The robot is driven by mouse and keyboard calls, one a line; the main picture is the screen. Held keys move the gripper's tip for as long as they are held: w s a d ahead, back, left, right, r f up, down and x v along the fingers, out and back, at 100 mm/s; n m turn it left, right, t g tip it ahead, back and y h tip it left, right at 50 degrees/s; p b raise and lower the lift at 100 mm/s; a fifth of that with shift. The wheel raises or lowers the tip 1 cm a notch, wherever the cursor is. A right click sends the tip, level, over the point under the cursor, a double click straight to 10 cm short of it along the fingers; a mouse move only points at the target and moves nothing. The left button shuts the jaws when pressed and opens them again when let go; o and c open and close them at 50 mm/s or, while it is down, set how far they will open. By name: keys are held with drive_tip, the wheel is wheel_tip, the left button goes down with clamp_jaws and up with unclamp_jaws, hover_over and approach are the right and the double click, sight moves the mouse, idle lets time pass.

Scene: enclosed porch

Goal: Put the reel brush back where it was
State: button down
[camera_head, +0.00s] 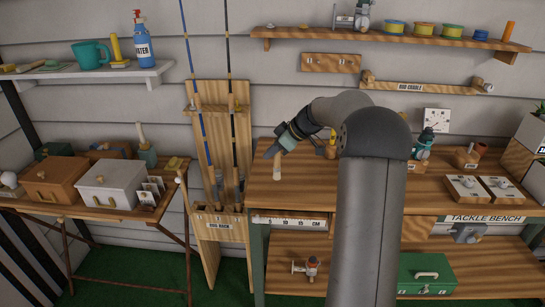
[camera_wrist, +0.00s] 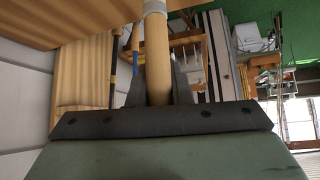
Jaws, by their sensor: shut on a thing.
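My gripper (camera_head: 276,153) is over the left end of the tackle bench top (camera_head: 310,185). It is shut on the reel brush (camera_head: 277,168), whose pale wooden handle hangs below the fingers in the head view. In the wrist view, the brush (camera_wrist: 157,50) is a round wooden stick between the two dark fingers (camera_wrist: 158,85), with a pale grey band near the top edge. Its bristles are not clearly visible. The brush looks apart from the bench top, but its height is hard to judge. My arm hides part of the bench's middle.
A rod rack (camera_head: 208,170) with upright rods stands just left of the bench. A small pot (camera_head: 331,150) stands behind my gripper. A teal reel (camera_head: 424,142) and a wooden block (camera_head: 465,159) are farther right. The bench's front left top is clear.

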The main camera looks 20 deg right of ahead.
drive_tip(key=f, duration=0.1)
drive_tip(key=f+p, duration=0.1)
drive_tip(key=w+f, duration=0.1)
drive_tip(key=f, duration=0.1)
drive_tip(key=shift+d+f, duration=0.1)
drive_tip(key=shift+d, duration=0.15)
drive_tip(key=c, duration=1.3)
unclamp_jaws()
drive_tip(key=shift+s, duration=0.1)
